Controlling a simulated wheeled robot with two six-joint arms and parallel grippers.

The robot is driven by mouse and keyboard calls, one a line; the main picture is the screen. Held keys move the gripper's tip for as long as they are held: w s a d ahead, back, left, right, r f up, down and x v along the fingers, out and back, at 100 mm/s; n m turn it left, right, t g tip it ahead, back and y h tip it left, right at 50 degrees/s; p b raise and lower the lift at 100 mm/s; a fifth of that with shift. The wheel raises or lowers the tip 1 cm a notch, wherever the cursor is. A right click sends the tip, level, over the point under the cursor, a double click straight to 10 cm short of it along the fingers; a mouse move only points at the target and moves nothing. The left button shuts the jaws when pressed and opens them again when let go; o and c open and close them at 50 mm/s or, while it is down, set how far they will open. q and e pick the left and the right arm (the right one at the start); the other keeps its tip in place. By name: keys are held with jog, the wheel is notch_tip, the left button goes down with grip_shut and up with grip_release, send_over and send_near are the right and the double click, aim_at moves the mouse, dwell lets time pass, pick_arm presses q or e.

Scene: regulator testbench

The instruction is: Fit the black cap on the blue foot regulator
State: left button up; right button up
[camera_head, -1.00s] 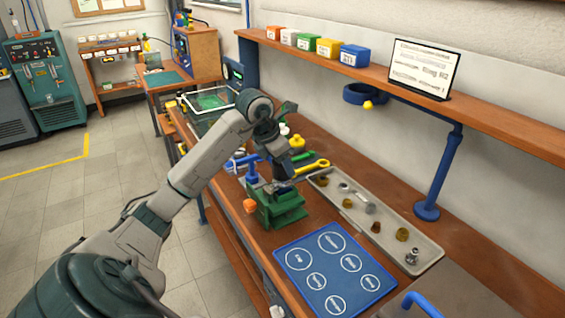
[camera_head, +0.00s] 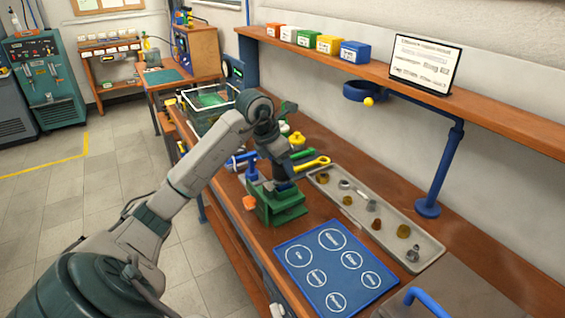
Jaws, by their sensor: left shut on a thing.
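My left gripper (camera_head: 281,178) reaches down over the green vise (camera_head: 277,208) on the bench. It is shut on a small dark part that looks like the black cap; the fingers mostly hide it. A dark blue piece (camera_head: 285,186) shows at the vise jaws just under the fingers. It may be the blue foot regulator, but it is too small and covered to be sure. I cannot tell whether the held part touches it. My right gripper is not in view.
A blue mat (camera_head: 318,303) with white circles lies in front of the vise. A long grey tray (camera_head: 437,248) with several metal fittings is to the right. A yellow wrench (camera_head: 312,164) and blue tools (camera_head: 251,168) lie behind the vise. A shelf (camera_head: 500,122) runs above.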

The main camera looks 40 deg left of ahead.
pick_arm(q)
jog(key=o, duration=1.6)
jog(key=shift+c, duration=0.2)
jog(key=shift+r+p, duration=2.9)
jog(key=shift+r, duration=1.1)
